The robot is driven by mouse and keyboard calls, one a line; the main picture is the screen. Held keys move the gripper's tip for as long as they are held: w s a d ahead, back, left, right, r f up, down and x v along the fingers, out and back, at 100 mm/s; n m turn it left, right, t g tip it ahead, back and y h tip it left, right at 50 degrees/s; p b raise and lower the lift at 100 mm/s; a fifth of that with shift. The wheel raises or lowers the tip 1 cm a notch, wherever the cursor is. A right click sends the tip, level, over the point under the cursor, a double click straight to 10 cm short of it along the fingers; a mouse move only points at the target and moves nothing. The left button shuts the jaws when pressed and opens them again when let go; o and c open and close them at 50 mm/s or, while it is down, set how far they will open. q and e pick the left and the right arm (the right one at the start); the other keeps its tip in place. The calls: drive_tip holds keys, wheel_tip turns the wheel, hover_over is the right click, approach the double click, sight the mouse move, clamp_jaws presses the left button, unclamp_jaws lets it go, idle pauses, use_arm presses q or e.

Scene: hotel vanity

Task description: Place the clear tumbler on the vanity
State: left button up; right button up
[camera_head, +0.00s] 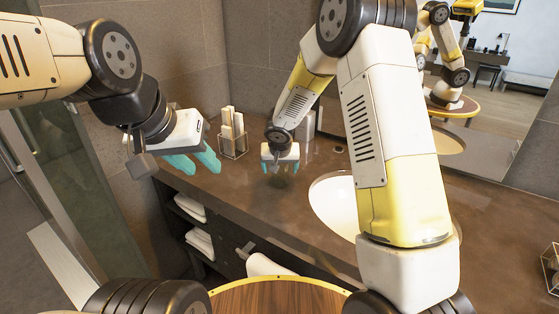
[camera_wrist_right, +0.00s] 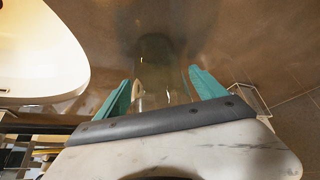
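The clear tumbler (camera_wrist_right: 160,72) shows in the right wrist view as a see-through shape between my right gripper's teal fingers. My right gripper (camera_wrist_right: 161,80) has its fingers apart on either side of the tumbler, with narrow gaps that look clear of the glass. In the head view my right gripper (camera_head: 280,168) is low over the brown vanity (camera_head: 237,195), left of the basin; the tumbler is hard to make out there. My left gripper (camera_head: 196,164) is open and empty, in the air over the vanity's left end.
A white basin (camera_head: 335,203) is set in the counter right of my right gripper. A wire holder with white rolls (camera_head: 232,135) stands at the back left. A wire-framed item (camera_head: 552,266) is at the right edge. The counter's front left is clear.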

drive_tip(key=shift+r, duration=0.3)
drive_tip(key=v, duration=1.1)
drive_tip(key=s+d+r, duration=1)
drive_tip(key=s+d, duration=0.1)
drive_tip(key=s+d+r+y, duration=0.1)
drive_tip(key=s, duration=0.7)
drive_tip(key=s+d+r+y, duration=0.1)
drive_tip(key=s+r, duration=0.1)
drive_tip(key=s, duration=0.6)
drive_tip(key=shift+s+d+r+n, duration=0.2)
drive_tip(key=shift+d+n, duration=0.05)
drive_tip(key=shift+n, duration=0.05)
